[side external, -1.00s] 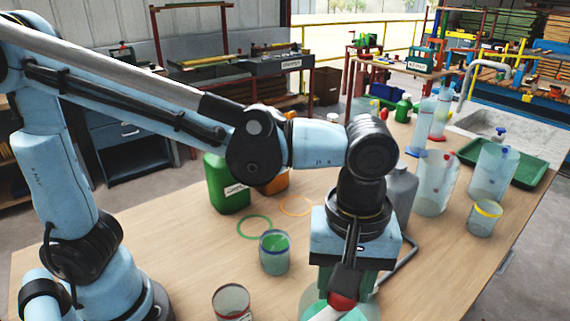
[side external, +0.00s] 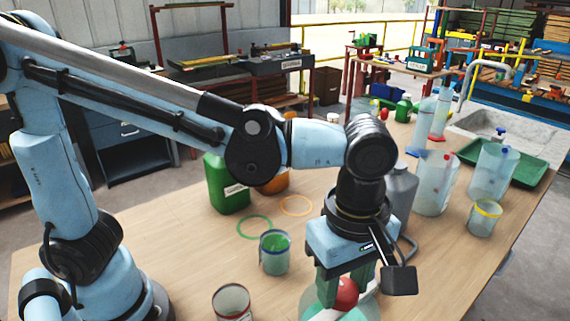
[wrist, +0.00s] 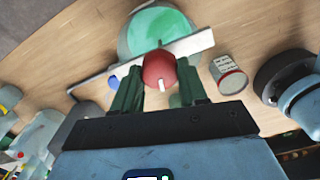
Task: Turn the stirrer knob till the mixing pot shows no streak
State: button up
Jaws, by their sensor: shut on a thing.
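The red stirrer knob (side external: 346,292) is near the bottom edge of the side view, and it also shows in the wrist view (wrist: 159,66) with a white mark on it. My gripper (wrist: 159,80) is shut on the knob, one green finger on each side. The knob sits on a pale bar across the mixing pot (wrist: 130,38). The pot's round top shows green contents in the wrist view. In the side view the pot (side external: 312,305) is cut off by the frame and partly hidden by my gripper. I cannot make out a clear streak in it.
A clear cup with green contents (side external: 274,256) and a red-rimmed cup (side external: 231,302) stand to the left of the pot. A green jug (side external: 226,186) and a grey bottle (side external: 401,195) stand behind. Clear beakers (side external: 437,185) are at the right.

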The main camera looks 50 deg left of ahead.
aim_at(343, 287)
dwell(0.3)
jog(key=o, duration=1.1)
jog(key=shift+c, duration=0.2)
notch_tip(343, 287, up, 12)
